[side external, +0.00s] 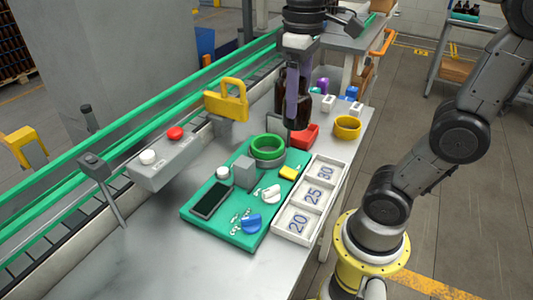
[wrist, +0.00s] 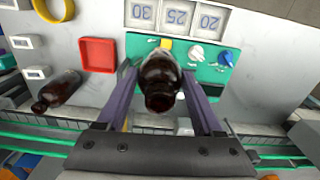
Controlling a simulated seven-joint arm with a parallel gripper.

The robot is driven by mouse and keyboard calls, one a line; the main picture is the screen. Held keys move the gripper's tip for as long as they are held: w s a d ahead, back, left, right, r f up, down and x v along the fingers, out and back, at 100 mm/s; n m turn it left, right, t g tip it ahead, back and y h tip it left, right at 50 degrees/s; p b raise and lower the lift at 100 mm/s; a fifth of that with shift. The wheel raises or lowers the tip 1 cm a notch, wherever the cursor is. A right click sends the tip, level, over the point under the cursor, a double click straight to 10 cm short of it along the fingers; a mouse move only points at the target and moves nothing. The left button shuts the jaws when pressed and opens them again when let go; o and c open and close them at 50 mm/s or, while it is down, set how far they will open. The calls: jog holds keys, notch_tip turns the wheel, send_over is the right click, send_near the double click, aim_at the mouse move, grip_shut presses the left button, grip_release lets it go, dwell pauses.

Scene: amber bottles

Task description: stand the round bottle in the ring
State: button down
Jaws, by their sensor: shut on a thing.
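My gripper (side external: 292,110) is shut on a dark amber bottle (side external: 280,94), which hangs roughly upright above the work area. In the wrist view the bottle (wrist: 160,80) sits between the two purple fingers, neck toward the camera. A green ring (side external: 267,154) stands on the green mat (side external: 200,207), below and left of the held bottle in the side view. It is hidden in the wrist view. A yellow ring (side external: 347,128) stands to the right of the mat. The bottle's base is apart from the green ring, as far as I can tell.
Another amber bottle (wrist: 57,92) lies on the table near a red tray (wrist: 97,54). A white numbered tray (side external: 310,198) borders the mat. A grey block (side external: 244,173) stands by the green ring. A yellow handled object (side external: 227,100) and a conveyor lie to the left.

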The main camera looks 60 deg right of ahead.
aim_at(267, 131)
jog(key=s+r, duration=0.1)
jog(key=s, duration=0.5)
jog(key=w+f, duration=0.1)
jog(key=w, duration=0.1)
jog(key=w+f, duration=0.1)
jog(key=w, duration=0.2)
jog(key=w+d+f, duration=0.1)
jog(key=w, duration=0.2)
jog(key=shift+d+f, duration=0.1)
jog(key=shift+w+d+f, duration=0.1)
jog(key=shift+w+f, duration=0.8)
jog(key=shift+f, duration=0.65)
jog(key=shift+w+d+f, duration=0.15)
jog(key=shift+w+f, duration=0.8)
jog(key=shift+f, duration=0.6)
jog(key=shift+w+d+f, duration=0.1)
jog(key=shift+w+f, duration=0.8)
jog(key=shift+f, duration=0.65)
jog(key=shift+c, duration=0.2)
grip_release()
jog(key=shift+f, duration=0.15)
